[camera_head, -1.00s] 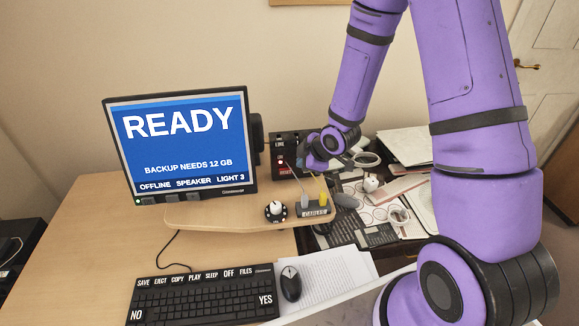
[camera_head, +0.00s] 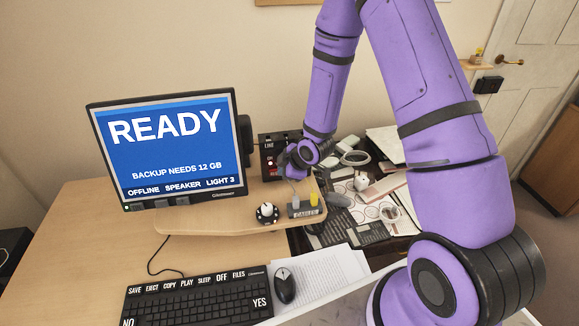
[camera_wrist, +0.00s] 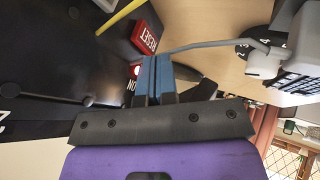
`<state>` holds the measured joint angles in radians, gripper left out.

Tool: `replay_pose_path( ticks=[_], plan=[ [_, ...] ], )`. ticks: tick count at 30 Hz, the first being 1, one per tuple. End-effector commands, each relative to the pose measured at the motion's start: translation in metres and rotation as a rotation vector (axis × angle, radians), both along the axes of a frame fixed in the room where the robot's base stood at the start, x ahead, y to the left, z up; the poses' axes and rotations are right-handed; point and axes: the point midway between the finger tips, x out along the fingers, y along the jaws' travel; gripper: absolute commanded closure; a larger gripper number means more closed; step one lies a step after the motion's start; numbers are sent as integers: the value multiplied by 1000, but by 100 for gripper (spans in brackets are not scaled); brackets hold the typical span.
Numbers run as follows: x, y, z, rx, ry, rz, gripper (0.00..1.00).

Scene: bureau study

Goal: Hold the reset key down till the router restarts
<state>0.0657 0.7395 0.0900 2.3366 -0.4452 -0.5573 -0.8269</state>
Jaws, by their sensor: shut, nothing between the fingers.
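The black router box (camera_head: 266,143) stands at the back of the desk, right of the monitor, partly hidden by my arm. Its red reset key (camera_wrist: 147,37), lettered RESET in white, is a raised block in the wrist view; only a bit shows in the head view. My gripper (camera_wrist: 157,60) has its blue fingers shut together and empty. The fingertips are close to the reset key's near end; I cannot tell whether they touch it. A lit red lamp (camera_wrist: 137,70) is beside the fingertips. The monitor (camera_head: 168,146) reads READY.
A yellow cable (camera_wrist: 118,18) and a grey cable (camera_wrist: 205,45) run close to the fingers. The keyboard (camera_head: 195,298) and mouse (camera_head: 285,285) lie in front. Papers and gadgets clutter the right.

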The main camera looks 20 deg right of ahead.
Motion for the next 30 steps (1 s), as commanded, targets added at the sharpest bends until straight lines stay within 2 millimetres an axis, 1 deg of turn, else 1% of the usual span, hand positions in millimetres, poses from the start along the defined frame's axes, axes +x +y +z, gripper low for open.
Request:
replay_pose_path(
  ticks=[1,3,9,14,23,25,30],
  plan=[
    [5,3,-7,0,0,2,100],
    [10,6,-15,1,1,1,100],
    [20,10,-30,1,0,0,100],
    [23,12,-34,1,-1,0,100],
    [23,12,-34,0,-1,0,100],
    [27,11,-34,0,-2,-1,100],
    [43,8,-34,0,-3,-1,100]
  ],
)
